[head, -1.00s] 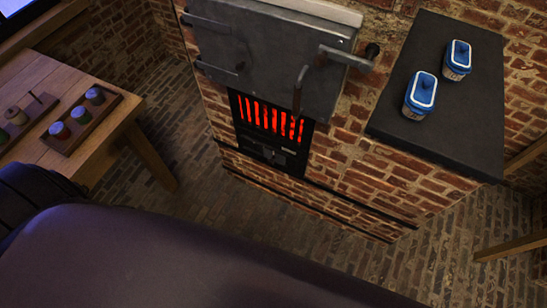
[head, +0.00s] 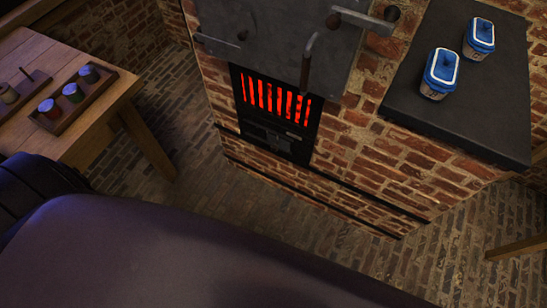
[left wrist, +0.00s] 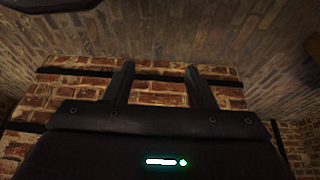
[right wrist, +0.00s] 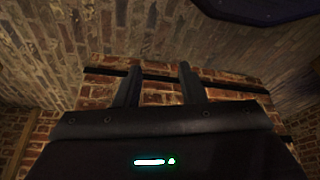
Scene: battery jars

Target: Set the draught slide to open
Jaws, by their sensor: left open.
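The draught slide (head: 279,138) appears as a dark plate with a small grey fitting, low in the front of the brick furnace. It sits just under the glowing red grate (head: 272,98). It is dim and small, so I cannot tell its setting. My grippers do not show in the head view. In the left wrist view my left gripper (left wrist: 158,80) is open and empty, its fingers apart before brickwork with a dark rail. In the right wrist view my right gripper (right wrist: 160,80) is open and empty, also facing brickwork.
A grey metal door (head: 280,40) with a hanging handle (head: 307,62) is above the grate. A wooden table (head: 98,120) at left holds small pots in a tray. Brick floor lies between.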

